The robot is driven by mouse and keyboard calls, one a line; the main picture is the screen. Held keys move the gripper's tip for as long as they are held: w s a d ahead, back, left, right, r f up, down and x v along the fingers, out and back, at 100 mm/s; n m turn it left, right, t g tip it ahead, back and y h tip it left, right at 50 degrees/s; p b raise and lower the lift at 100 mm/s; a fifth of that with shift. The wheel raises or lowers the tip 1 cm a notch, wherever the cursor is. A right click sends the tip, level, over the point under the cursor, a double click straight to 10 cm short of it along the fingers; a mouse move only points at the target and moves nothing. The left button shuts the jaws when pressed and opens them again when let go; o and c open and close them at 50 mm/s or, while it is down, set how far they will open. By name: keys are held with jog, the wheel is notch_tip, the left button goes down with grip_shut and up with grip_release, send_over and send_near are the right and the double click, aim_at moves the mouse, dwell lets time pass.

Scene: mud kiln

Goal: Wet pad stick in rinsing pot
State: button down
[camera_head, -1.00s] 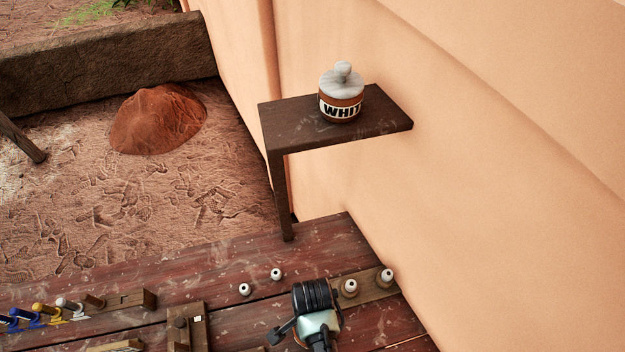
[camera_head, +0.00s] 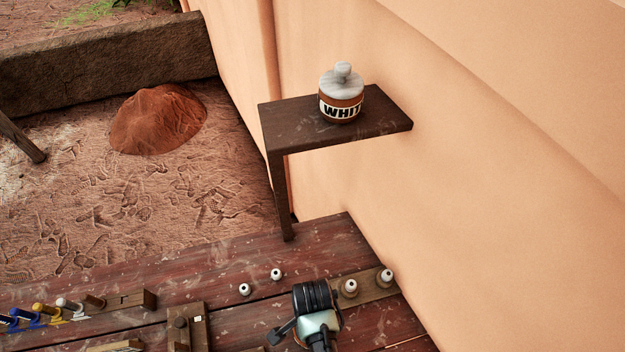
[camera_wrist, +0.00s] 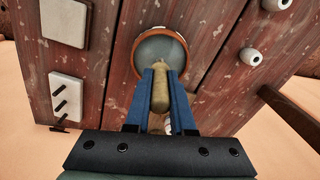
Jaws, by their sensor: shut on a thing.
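In the wrist view my gripper (camera_wrist: 160,75) has two blue fingers shut on a tan pad stick (camera_wrist: 159,95). The far end of the stick overlaps the round opening of the rinsing pot (camera_wrist: 137,68), which has an orange-brown rim and a grey-green surface inside. I cannot tell whether the stick's hidden end is in the water or above it. In the head view my wrist (camera_head: 316,305) is over the right part of the bench and hides the stick and most or all of the pot.
A jar labelled WHIT... (camera_head: 341,100) stands on a dark wall shelf (camera_head: 290,122). Small white pieces (camera_head: 276,274) lie on the bench, two more on a wooden block (camera_head: 372,287). Colour-tipped tools (camera_head: 40,309) rest in a rack at left. The wall (camera_head: 480,200) bounds the right.

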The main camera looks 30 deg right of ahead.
dwell(0.5)
notch_tip(320, 180, up, 7)
jog(key=p, duration=0.7)
jog(key=shift+r, duration=0.1)
dwell(0.5)
